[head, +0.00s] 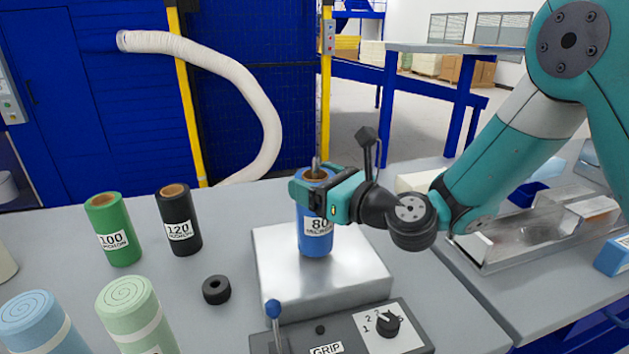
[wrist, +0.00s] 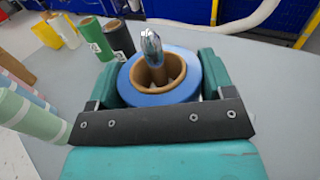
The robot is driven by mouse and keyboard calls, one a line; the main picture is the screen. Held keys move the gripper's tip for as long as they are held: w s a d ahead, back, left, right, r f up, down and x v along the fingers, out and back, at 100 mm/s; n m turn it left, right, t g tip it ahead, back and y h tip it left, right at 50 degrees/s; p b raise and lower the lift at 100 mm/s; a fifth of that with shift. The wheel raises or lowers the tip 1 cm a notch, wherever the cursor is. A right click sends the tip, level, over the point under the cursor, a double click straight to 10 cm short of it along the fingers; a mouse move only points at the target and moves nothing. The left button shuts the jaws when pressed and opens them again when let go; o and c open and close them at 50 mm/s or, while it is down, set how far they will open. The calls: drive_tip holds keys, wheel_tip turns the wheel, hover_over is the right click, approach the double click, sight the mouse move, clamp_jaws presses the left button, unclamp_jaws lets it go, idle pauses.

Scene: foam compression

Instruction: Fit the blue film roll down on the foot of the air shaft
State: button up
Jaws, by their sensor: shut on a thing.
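The blue film roll (head: 316,238), labelled 80, stands upright over the pale metal block (head: 275,275). My gripper (head: 318,190) is shut on the roll near its top, a finger on either side. The metal tip of the air shaft (head: 316,164) sticks up out of the roll's brown core. In the wrist view the roll (wrist: 185,95) sits between the fingers of my gripper (wrist: 158,82), and the shaft (wrist: 152,48) rises through the core. The roll hides the shaft's foot, and I cannot tell whether the roll's lower end touches it.
A control box (head: 350,335) with a GRIP label, a blue-knobbed lever (head: 273,310) and a dial stands in front of the block. Green (head: 113,232) and black (head: 178,222) rolls, a black ring (head: 216,289) and foam rolls (head: 135,308) stand left. A metal tray (head: 530,235) lies right.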

idle(0.4)
drive_tip(key=shift+f+b, duration=0.5)
drive_tip(key=shift+f, duration=0.2)
drive_tip(key=o, duration=1.5)
drive_tip(key=shift+s+d+r+b, duration=0.25)
drive_tip(key=shift+s+d+r, duration=0.25)
drive_tip(key=shift+s+d, duration=0.35)
drive_tip(key=shift+s+d+r+b, duration=0.3)
drive_tip(key=shift+s+d+r, duration=0.3)
drive_tip(key=shift+d, duration=0.3)
drive_tip(key=shift+s+d+r+b, duration=0.25)
drive_tip(key=shift+s+d+r, duration=0.15)
drive_tip(key=shift+s+d, duration=0.45)
